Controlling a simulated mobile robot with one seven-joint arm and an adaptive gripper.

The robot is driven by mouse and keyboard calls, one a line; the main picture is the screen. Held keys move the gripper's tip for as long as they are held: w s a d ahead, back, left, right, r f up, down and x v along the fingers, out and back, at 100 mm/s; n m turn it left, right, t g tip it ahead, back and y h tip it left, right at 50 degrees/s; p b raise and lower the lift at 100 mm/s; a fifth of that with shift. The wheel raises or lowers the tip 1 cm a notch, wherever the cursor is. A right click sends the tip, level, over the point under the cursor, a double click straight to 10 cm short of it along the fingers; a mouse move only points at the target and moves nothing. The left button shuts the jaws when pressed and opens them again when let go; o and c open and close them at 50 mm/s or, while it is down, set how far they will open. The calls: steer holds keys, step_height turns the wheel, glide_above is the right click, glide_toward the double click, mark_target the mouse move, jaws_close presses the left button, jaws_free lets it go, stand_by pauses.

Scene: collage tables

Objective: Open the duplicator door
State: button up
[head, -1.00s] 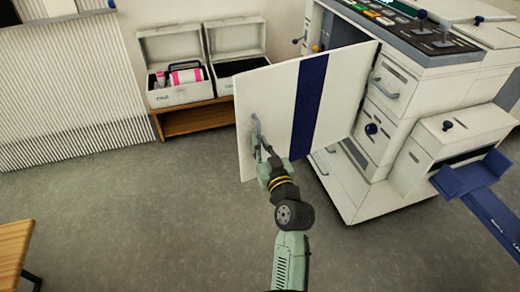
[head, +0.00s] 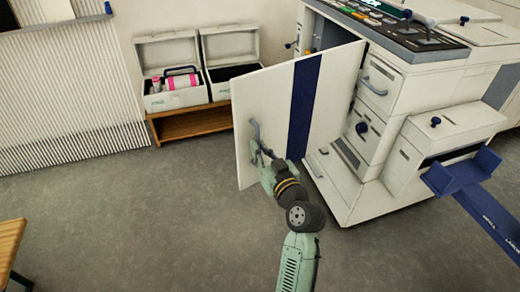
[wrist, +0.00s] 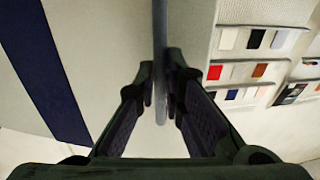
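The duplicator (head: 400,130) is a large white machine at the right in the head view. Its door (head: 268,85), a white panel with a dark blue stripe (head: 305,105), stands swung out from the body, with part of the interior visible above its top edge. A grey bar handle (head: 254,133) is near the door's free left edge. My gripper (head: 262,158) is at this handle. In the wrist view, the fingertips of my gripper (wrist: 161,85) sit close on both sides of the handle bar (wrist: 160,45) and appear shut on it. The stripe shows at left there.
Two open white cases (head: 170,98) stand on a low wooden bench (head: 190,126) behind the door. A blue tray (head: 465,172) juts out from the duplicator's right side. A wooden table corner (head: 10,245) is at lower left. The grey floor between is clear.

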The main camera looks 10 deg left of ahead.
steer(key=o, duration=0.4)
steer(key=shift+w+d+t+h, duration=0.15)
steer(key=shift+w+d+h, duration=0.1)
steer(key=shift+d, duration=0.35)
steer(key=shift+w+d+t+h, duration=0.15)
steer(key=shift+w+d, duration=0.05)
steer(key=shift+d, duration=0.35)
steer(key=shift+o, duration=0.4)
steer(key=shift+a, duration=0.1)
steer(key=shift+s+a+f, duration=0.1)
steer(key=shift+s+a, duration=0.05)
steer(key=shift+a, duration=0.05)
steer(key=v, duration=0.7)
steer(key=shift+s, duration=0.2)
steer(key=shift+s+d, duration=0.1)
steer(key=shift+d, duration=0.05)
